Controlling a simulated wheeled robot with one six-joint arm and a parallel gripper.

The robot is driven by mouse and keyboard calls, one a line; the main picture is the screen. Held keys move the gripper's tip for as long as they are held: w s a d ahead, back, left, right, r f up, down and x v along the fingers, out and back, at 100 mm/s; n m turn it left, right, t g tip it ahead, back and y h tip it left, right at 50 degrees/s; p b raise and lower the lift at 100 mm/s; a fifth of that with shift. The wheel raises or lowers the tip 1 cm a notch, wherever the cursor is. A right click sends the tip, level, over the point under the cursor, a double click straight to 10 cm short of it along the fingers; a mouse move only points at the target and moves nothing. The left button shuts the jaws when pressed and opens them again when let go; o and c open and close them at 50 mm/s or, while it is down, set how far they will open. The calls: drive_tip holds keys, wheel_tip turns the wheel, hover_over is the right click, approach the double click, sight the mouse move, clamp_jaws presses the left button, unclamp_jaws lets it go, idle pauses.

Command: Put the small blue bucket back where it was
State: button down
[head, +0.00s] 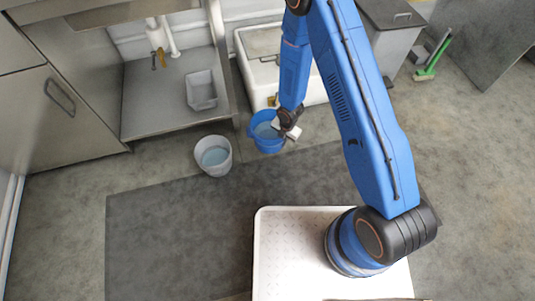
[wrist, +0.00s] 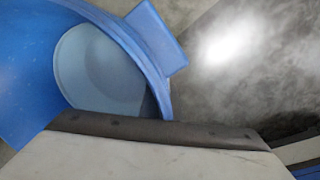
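The small blue bucket (head: 256,138) stands upright on the floor in front of the white basin unit, with pale blue liquid in it. In the wrist view the bucket (wrist: 25,75) fills the upper left, with its rim and a flat blue tab at the rim in sight. My gripper (head: 290,131) is at the bucket's right side, by the rim. In the wrist view a grey part of my gripper with a dark edge covers the bottom and hides part of the bucket. Its fingertips are not clearly visible, so I cannot tell whether it grips the rim.
A white-grey bucket (head: 213,156) with liquid stands just left of the blue one. Behind are an open sink cabinet holding a grey tub (head: 201,91) and a white basin unit (head: 262,50). A dark mat (head: 180,235) lies in front. A green brush (head: 432,62) is far right.

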drive_tip(key=shift+s+a+f+n, duration=0.25)
drive_tip(key=shift+s+a+n, duration=0.1)
drive_tip(key=shift+n, duration=0.15)
drive_tip(key=shift+f, duration=4.95)
drive_tip(key=shift+f, duration=0.1)
drive_tip(key=c, duration=2)
unclamp_jaws()
